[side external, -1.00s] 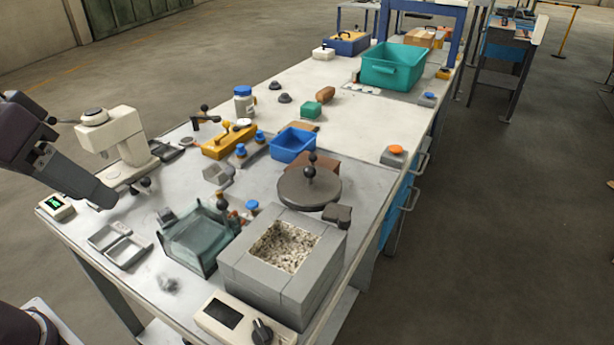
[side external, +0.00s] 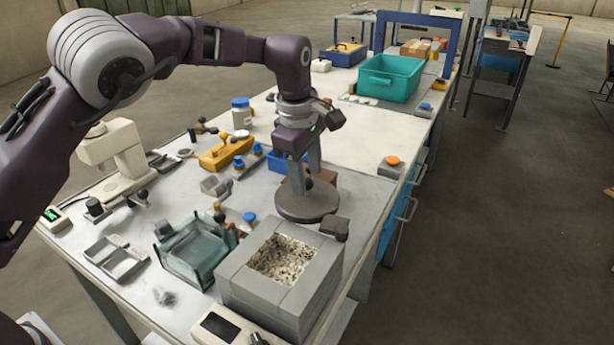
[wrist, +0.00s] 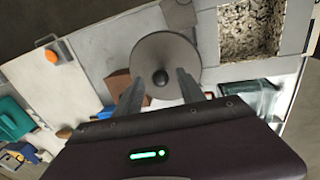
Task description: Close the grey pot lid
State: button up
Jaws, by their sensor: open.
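The grey pot lid (side external: 308,204) is a round disc with a dark ball knob, swung out beside the square grey furnace pot (side external: 240,284). The pot's top opening is uncovered and shows a speckled lining. A dark hinge block (side external: 335,227) sits between lid and pot. My gripper (side external: 306,176) points down just above the lid, around its knob. In the wrist view the lid (wrist: 166,50) and its knob (wrist: 161,77) lie ahead of the open fingers (wrist: 157,85), with the knob between them. I cannot tell whether the fingers touch it.
A blue bin (side external: 277,164) and a brown block (side external: 325,176) are close behind the lid. A glass box (side external: 195,252) stands left of the pot. A control box with a knob (side external: 216,326) is in front. A button with an orange top (side external: 392,161) is at the right edge.

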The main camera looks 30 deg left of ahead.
jog(key=shift+w+f, duration=0.15)
jog(key=shift+f, duration=0.55)
grip_shut()
dwell(0.9)
